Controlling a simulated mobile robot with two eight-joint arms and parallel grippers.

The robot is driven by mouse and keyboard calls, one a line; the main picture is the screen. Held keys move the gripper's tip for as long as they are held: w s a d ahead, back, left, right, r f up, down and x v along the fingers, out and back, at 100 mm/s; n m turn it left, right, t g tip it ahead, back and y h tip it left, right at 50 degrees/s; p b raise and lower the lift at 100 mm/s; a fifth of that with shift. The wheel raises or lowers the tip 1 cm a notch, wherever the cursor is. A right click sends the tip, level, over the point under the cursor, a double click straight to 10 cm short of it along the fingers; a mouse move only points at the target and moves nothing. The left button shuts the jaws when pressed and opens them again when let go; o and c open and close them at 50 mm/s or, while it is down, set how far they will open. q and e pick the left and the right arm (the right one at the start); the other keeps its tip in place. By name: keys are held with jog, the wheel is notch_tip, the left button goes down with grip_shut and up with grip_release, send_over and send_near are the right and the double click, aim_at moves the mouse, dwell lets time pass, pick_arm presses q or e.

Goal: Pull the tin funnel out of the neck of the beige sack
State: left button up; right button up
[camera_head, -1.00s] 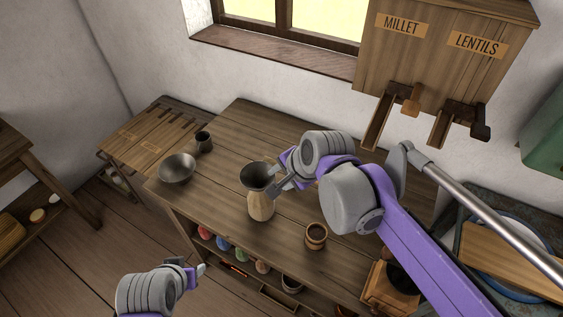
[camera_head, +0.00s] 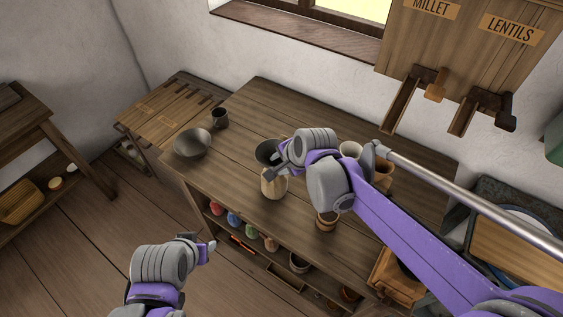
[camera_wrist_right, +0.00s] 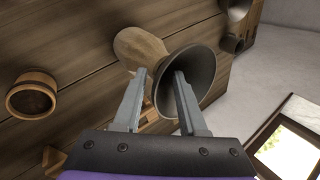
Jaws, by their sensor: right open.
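The beige sack (camera_head: 274,186) stands upright on the wooden table, with the dark tin funnel (camera_head: 265,151) in its neck. In the right wrist view the funnel (camera_wrist_right: 203,72) opens its wide mouth toward the camera, with the sack (camera_wrist_right: 138,44) behind it. My right gripper (camera_head: 270,175) is open at the funnel; in the wrist view one finger of it (camera_wrist_right: 160,76) crosses the mouth and the other is outside the rim, with part of the funnel's wall between them. I cannot tell whether they touch. My left gripper (camera_head: 210,243) is low, before the table, apart from the sack; its jaws are unclear.
A metal bowl (camera_head: 192,143) and a dark cup (camera_head: 220,118) stand to the left on the table (camera_head: 250,105). A wooden pot (camera_head: 326,221) stands right of the sack.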

jog(key=shift+c, duration=0.2)
grip_shut()
dwell(2.8)
